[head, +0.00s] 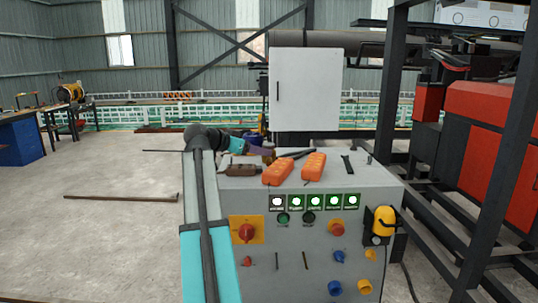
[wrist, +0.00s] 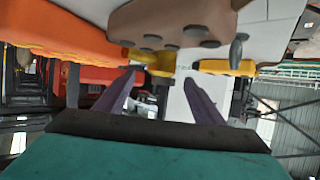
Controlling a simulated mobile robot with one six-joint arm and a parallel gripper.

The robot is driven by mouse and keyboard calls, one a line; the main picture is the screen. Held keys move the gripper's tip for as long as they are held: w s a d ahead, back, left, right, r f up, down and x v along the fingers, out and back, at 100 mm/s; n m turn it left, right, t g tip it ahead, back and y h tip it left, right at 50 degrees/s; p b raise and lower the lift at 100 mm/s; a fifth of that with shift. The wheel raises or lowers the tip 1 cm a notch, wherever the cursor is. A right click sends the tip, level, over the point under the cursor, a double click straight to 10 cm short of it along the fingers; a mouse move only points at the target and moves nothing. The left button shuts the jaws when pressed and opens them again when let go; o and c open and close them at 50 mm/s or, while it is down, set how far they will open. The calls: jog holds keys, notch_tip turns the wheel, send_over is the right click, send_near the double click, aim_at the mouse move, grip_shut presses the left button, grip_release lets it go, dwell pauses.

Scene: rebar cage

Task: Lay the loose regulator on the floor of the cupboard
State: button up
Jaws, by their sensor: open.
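My gripper (head: 268,152), with purple fingers, is at the back left of the grey console's top. In the wrist view my gripper (wrist: 160,92) is open, with nothing held between the fingers. A brown, knobbed block (head: 241,170) lies on the console near the gripper. It also shows in the wrist view (wrist: 172,22), beyond the fingertips. I cannot tell for sure which object is the regulator. A white cupboard (head: 308,85) stands behind the console, its handled front facing me. Its inside and floor are hidden.
Two orange handsets (head: 278,173) (head: 313,166) lie on the grey console (head: 300,258), close to the brown block. A yellow lamp-like fitting (head: 384,221) is on the console's right front. Dark racking with red machinery (head: 490,140) stands at right. The floor at left is mostly clear around a bar (head: 122,197).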

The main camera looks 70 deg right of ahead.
jog(key=shift+d, duration=0.15)
jog(key=shift+s+d+f+p, duration=0.2)
jog(key=shift+s+d+p, duration=0.05)
jog(key=shift+d+p, duration=0.35)
jog(key=shift+p+x, duration=0.65)
jog(key=shift+x, duration=1.2)
grip_shut()
